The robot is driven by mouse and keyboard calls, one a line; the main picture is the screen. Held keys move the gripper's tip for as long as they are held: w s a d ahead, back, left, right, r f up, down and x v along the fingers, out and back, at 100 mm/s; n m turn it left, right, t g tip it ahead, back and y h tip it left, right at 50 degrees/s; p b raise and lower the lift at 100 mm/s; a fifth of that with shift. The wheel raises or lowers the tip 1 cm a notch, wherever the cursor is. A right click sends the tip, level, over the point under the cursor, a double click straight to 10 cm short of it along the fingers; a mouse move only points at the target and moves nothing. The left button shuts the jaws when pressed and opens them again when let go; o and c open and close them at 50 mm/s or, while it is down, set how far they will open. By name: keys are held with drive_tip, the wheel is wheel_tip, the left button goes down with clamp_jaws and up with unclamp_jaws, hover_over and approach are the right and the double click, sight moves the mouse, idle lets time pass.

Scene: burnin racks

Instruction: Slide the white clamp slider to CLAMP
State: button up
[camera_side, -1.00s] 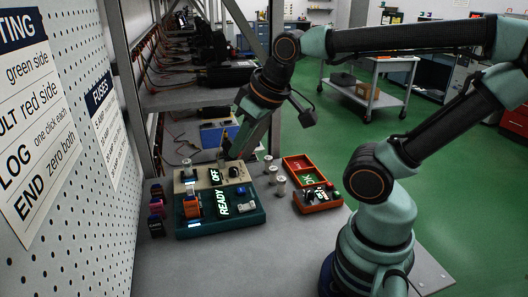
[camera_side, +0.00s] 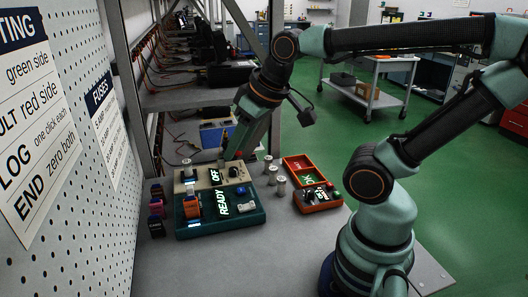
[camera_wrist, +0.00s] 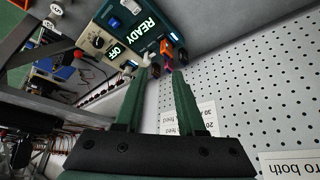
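The teal box (camera_side: 228,226) sits on the bench with a lit READY display. A small whitish piece (camera_side: 246,207), which looks like the clamp slider, is on its right end beside a blue button. In the wrist view a white piece (camera_wrist: 133,6) shows at the top edge, next to the blue button (camera_wrist: 114,22); the CLAMP marking is not readable. My gripper (camera_wrist: 160,73) has its two green fingers apart with nothing between them. In the side view my gripper (camera_side: 229,160) is above the rear of the beige OFF box, behind the teal box and apart from the slider.
The beige box (camera_side: 199,176) with a dark knob stands behind the teal box. Several metal cylinders (camera_side: 280,186) stand to the right, then an orange-red tray box (camera_side: 318,208). Small coloured blocks (camera_side: 156,217) line the left, near the pegboard (camera_side: 95,235). The front bench is clear.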

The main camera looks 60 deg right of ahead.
drive_tip(key=shift+o, duration=0.4)
drive_tip(key=shift+w+r, duration=0.15)
drive_tip(key=shift+w, duration=0.2)
drive_tip(key=m+g, duration=0.6)
drive_tip(key=m, duration=0.3)
hover_over(190, 186)
wheel_tip(190, 186, down, 9)
wheel_tip(190, 186, down, 12)
drive_tip(key=shift+a+r, duration=0.1)
drive_tip(key=shift+a, duration=0.05)
clamp_jaws()
